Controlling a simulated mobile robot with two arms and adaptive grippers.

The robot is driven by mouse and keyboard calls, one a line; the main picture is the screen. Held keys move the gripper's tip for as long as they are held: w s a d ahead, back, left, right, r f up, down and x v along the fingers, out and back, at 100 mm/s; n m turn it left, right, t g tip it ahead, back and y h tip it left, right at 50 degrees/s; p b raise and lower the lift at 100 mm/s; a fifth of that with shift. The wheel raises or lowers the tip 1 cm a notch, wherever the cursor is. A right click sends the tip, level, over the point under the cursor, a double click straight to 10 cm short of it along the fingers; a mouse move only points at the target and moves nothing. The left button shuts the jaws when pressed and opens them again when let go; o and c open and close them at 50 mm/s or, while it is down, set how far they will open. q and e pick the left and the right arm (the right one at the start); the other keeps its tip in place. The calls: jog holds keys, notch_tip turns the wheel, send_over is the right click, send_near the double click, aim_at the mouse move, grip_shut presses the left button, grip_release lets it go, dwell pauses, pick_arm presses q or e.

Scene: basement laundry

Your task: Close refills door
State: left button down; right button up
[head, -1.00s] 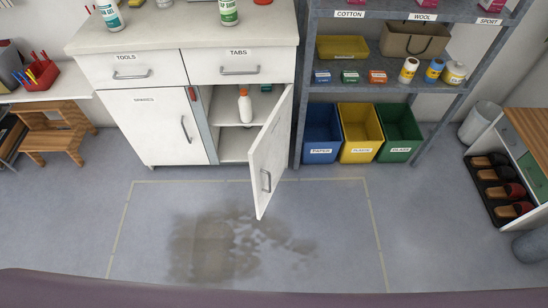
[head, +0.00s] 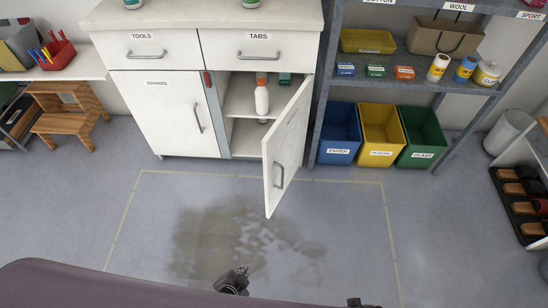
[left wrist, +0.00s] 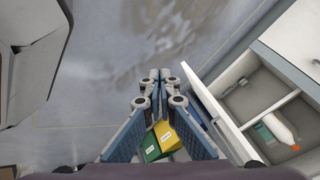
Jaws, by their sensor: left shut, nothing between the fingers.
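The white cabinet door (head: 287,145) under the TABS drawer stands open, swung out toward me, with a grey bar handle (head: 279,176) low near its free edge. I take it as the refills door; no label on it is readable. It also shows in the left wrist view (left wrist: 222,115), beside the open compartment. My left gripper (head: 243,270) is low at the front, short of the door and apart from it; its fingers (left wrist: 153,75) are shut and empty. A small dark piece at the bottom edge may be my right gripper (head: 362,303); its fingers cannot be made out.
A white spray bottle (head: 262,98) stands on the compartment's inner shelf. The SPARES door (head: 165,120) is shut. Blue, yellow and green bins (head: 420,140) stand right of the door. The floor before the cabinet is clear, with a damp patch (head: 225,240) inside a taped outline.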

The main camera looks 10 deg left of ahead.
pick_arm(q)
jog(key=w+d+r+m+t+b, duration=0.45)
jog(key=w+r, duration=0.25)
jog(key=w, duration=0.3)
pick_arm(e)
jog(key=w+r+t+b, duration=0.1)
jog(key=w+r+b, duration=0.25)
jog(key=r, duration=0.55)
jog(key=w+r+t+b, duration=0.1)
jog(key=w+r+b, duration=0.1)
jog(key=r+b, duration=0.5)
pick_arm(q)
notch_tip(320, 180, up, 23)
jog(key=m+t+h+p, duration=0.1)
jog(key=m+t+p, duration=0.4)
jog(key=t, duration=0.2)
send_over(273, 149)
jog(key=s, duration=0.4)
jog(key=shift+d+r+g, duration=0.15)
jog(key=shift+d+g, duration=0.1)
jog(key=shift+d, duration=0.05)
pick_arm(e)
jog(key=shift+g, duration=0.4)
jog(key=shift+a+x, duration=0.15)
jog(key=shift+x, duration=1.1)
jog(key=shift+a+x, duration=0.15)
jog(key=shift+x, duration=1.05)
jog(key=shift+s, duration=0.2)
